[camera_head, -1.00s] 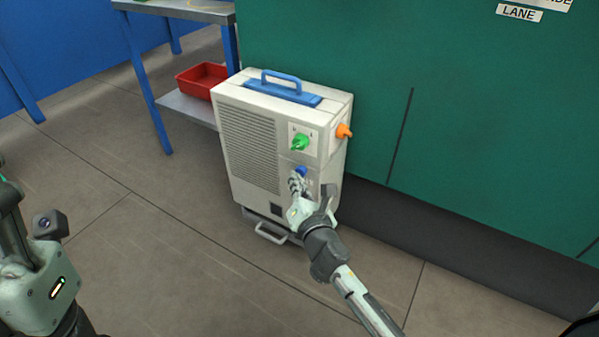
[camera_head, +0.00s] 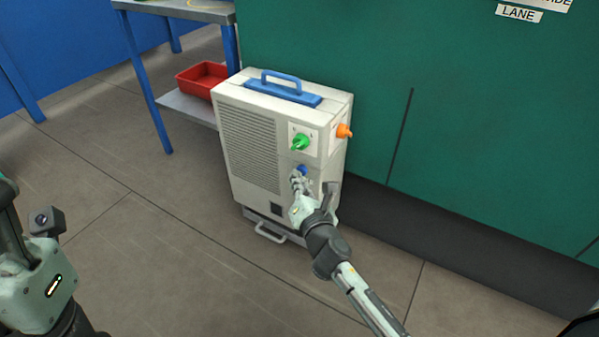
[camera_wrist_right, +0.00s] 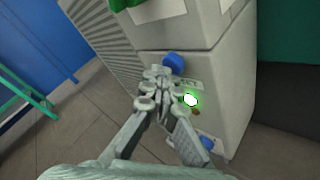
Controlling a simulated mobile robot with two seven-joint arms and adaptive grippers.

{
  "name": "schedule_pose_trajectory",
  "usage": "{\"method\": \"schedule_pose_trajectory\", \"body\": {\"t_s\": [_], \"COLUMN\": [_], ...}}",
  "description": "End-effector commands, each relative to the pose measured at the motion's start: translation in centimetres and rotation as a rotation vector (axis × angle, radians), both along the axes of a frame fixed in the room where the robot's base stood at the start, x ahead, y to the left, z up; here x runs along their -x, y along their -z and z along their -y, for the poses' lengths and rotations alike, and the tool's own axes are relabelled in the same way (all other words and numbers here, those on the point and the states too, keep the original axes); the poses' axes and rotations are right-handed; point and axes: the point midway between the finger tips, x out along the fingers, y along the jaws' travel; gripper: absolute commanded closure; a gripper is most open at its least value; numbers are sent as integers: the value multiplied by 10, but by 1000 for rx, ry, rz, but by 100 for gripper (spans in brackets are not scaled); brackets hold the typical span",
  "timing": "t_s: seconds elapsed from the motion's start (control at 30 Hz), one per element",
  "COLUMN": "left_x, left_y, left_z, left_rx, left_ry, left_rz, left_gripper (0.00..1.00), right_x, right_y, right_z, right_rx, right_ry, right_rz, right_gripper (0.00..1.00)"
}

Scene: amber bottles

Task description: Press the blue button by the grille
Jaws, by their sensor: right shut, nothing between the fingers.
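The pale box-shaped unit (camera_head: 262,210) stands on the floor, with a slatted grille (camera_head: 247,148) on its front. The blue button (camera_head: 303,169) is right of the grille, below a green knob (camera_head: 301,142). My right gripper (camera_head: 297,180) is shut and empty, its fingertips at the lower left of the button. In the right wrist view the blue button (camera_wrist_right: 174,62) shows just beyond the closed fingertips (camera_wrist_right: 158,76); I cannot tell whether they touch. A light (camera_wrist_right: 190,100) below the button glows white-green. My left arm shows at the left edge, its fingers out of frame.
An orange knob (camera_head: 344,131) sticks out of the unit's right side, and a blue handle (camera_head: 282,82) is on top. Another blue part (camera_wrist_right: 207,142) sits lower on the unit. A red tray (camera_head: 202,78) lies on a shelf behind left. A green wall (camera_head: 440,120) stands behind. Floor at front left is clear.

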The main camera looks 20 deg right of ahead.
Motion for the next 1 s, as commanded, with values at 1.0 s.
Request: {"method": "schedule_pose_trajectory", "body": {"t_s": [1.0], "left_x": [-2], "left_y": [10], "left_z": [1], "left_rx": [-2], "left_ry": [1], "left_rz": [-12], "left_gripper": [50], "right_x": [30], "right_y": [1], "right_z": [-38], "right_rx": [-2], "right_ry": [0], "right_rz": [-1], "right_gripper": [100]}}
